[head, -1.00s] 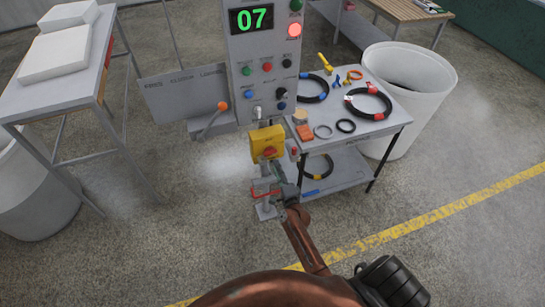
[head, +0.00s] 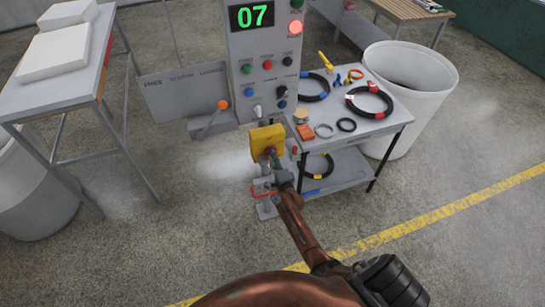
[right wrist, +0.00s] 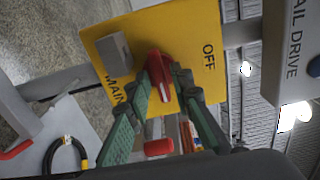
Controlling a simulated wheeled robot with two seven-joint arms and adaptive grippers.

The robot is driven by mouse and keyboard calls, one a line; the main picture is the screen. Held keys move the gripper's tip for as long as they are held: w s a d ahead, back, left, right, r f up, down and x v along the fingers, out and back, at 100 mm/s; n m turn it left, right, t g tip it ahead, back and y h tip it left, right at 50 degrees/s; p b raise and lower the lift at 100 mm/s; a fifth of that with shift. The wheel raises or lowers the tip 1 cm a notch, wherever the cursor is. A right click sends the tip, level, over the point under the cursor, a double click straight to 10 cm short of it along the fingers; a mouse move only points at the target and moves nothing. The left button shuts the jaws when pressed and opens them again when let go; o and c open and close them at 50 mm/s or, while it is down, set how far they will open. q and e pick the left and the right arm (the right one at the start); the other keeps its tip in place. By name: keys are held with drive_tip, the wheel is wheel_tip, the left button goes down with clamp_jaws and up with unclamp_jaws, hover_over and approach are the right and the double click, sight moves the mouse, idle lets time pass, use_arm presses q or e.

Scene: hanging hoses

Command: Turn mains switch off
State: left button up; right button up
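The mains switch is a yellow box (head: 262,137) below the grey control column, with a red rotary handle (right wrist: 159,66) on its face. In the right wrist view the yellow plate (right wrist: 125,38) shows "OFF" on the right and part of "MAINS" at lower left. My right gripper (right wrist: 163,78) is at the handle, with one green-padded finger on each side of it. The fingers look apart, close to the handle's sides; contact is not clear. In the head view my right gripper (head: 274,160) covers the handle. My left gripper is not in view.
The control column (head: 262,45) carries a green "07" display, buttons and a lit red lamp (head: 295,28). A small table (head: 380,126) with hose rings stands to the right, close to the switch. A red-handled part (head: 264,192) sits below the box. A white bin (head: 425,75) stands behind.

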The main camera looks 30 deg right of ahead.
clamp_jaws()
drive_tip(key=shift+n, duration=0.3)
drive_tip(key=n+p, duration=0.2)
drive_tip(key=n, duration=1.5)
drive_tip(key=shift+a+f, duration=0.1)
drive_tip(key=shift+n, duration=0.3)
idle(0.4)
drive_tip(key=shift+o, duration=1.4)
unclamp_jaws()
